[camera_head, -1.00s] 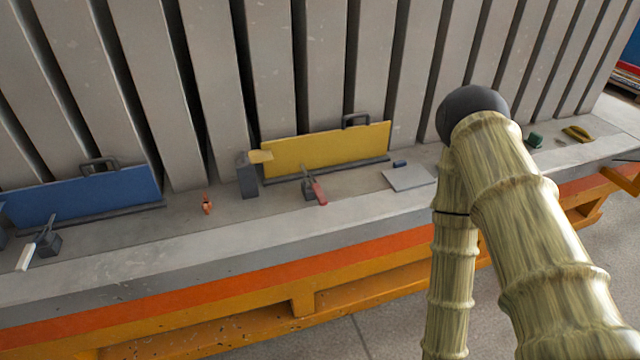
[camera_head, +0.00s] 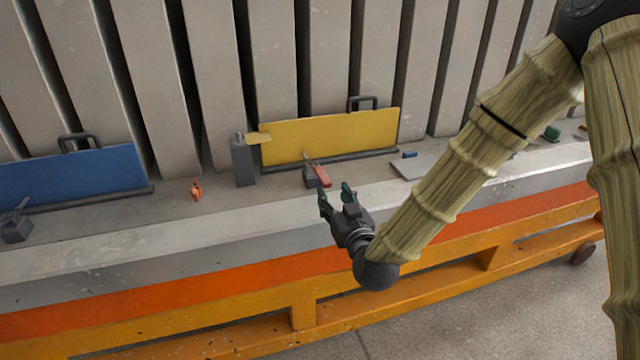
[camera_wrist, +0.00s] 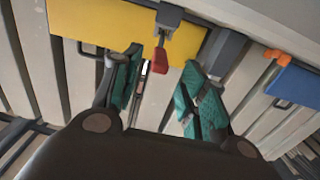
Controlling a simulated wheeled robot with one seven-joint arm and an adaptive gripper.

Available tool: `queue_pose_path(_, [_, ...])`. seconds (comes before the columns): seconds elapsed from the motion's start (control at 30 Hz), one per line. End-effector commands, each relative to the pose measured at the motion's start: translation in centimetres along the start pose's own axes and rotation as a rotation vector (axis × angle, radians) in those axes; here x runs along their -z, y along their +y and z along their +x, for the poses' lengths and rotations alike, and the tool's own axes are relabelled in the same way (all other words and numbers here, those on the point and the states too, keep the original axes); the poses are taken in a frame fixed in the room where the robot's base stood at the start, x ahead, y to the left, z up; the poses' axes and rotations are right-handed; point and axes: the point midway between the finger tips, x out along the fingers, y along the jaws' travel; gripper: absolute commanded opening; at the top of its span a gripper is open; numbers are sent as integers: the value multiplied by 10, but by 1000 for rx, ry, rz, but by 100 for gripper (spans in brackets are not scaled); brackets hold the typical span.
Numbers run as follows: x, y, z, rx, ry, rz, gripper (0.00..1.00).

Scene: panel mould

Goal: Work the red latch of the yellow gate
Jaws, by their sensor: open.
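The yellow gate (camera_head: 330,137) stands upright on the ledge against the grey panels, with a black handle on its top edge. The red latch (camera_head: 323,176) sits at the gate's foot, on a dark clamp body (camera_head: 310,174), its red grip pointing out towards the front. My gripper (camera_head: 335,192) is open and empty, just in front of and below the red latch. In the wrist view the red latch (camera_wrist: 154,84) shows between the green-padded fingers (camera_wrist: 165,92), closer to the left one. I cannot tell whether either finger touches it.
A dark post (camera_head: 243,162) with a yellow tab stands left of the gate. A small orange item (camera_head: 196,190) and the blue gate (camera_head: 75,178) lie further left. A grey plate (camera_head: 412,167) and small blue item (camera_head: 409,155) are on the right.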

Motion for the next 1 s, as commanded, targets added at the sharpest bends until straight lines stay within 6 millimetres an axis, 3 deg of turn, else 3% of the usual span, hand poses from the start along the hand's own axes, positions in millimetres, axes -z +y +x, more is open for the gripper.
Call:
queue_pose_path(0.27, [7,-1,23,-1,18,-3,43])
queue_pose_path(0.7, [7,-1,90,0,16,-3,43])
queue_pose_path(1.0, [6,-2,109,1,14,-2,43])
